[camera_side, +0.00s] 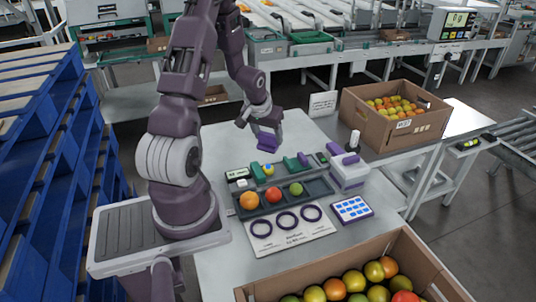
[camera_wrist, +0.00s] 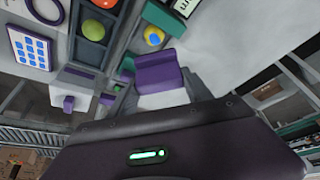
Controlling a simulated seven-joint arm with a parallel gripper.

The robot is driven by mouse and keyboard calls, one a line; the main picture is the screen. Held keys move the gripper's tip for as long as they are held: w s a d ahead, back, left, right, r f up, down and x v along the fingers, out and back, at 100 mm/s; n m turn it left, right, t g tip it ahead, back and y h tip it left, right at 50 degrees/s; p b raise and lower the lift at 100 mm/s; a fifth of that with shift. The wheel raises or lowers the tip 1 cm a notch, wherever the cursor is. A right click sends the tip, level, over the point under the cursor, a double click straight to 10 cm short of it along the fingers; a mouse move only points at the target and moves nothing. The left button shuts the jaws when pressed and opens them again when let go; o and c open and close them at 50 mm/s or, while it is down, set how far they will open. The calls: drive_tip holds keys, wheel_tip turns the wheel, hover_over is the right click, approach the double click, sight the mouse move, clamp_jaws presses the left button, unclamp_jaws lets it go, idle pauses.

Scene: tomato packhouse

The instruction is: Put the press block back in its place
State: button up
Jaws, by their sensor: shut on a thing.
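My gripper (camera_side: 265,133) is shut on a purple block (camera_side: 267,144), which I take to be the press block. It is held above the white table, behind the long tool rack (camera_side: 275,174). In the wrist view the purple block (camera_wrist: 158,72) shows a stepped shape, with a white part below it between my fingers. The rack holds green pieces, a small blue-and-yellow item and a purple piece (camera_side: 303,159). A white device with purple parts (camera_side: 350,172) stands at the rack's right end. I cannot tell which spot is the block's place.
A dark tray (camera_side: 318,186) holds an orange, a red and a green tomato. In front lie a sheet with three rings (camera_side: 288,242) and a blue-dotted card (camera_side: 352,209). Cardboard boxes of tomatoes stand at the back right (camera_side: 378,132) and front (camera_side: 262,290). A white sign (camera_side: 322,104) stands behind.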

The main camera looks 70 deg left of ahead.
wheel_tip(320, 180, up, 5)
drive_tip(key=shift+a+f, duration=0.1)
drive_tip(key=shift+f, duration=0.05)
drive_tip(key=w+d+m+t+h, duration=0.1)
drive_tip(key=w+d+m, duration=0.3)
drive_tip(key=w, duration=0.6)
drive_tip(key=w+d+m+h, duration=0.1)
drive_tip(key=w+d+m, duration=0.1)
drive_tip(key=w+d, duration=0.6)
drive_tip(key=w+d+m+h, duration=0.1)
drive_tip(key=w+d+m, duration=0.2)
drive_tip(key=w+d, duration=0.8)
drive_tip(key=shift+s+f, duration=0.1)
drive_tip(key=shift+f, duration=7.95)
drive_tip(key=shift+f, duration=0.35)
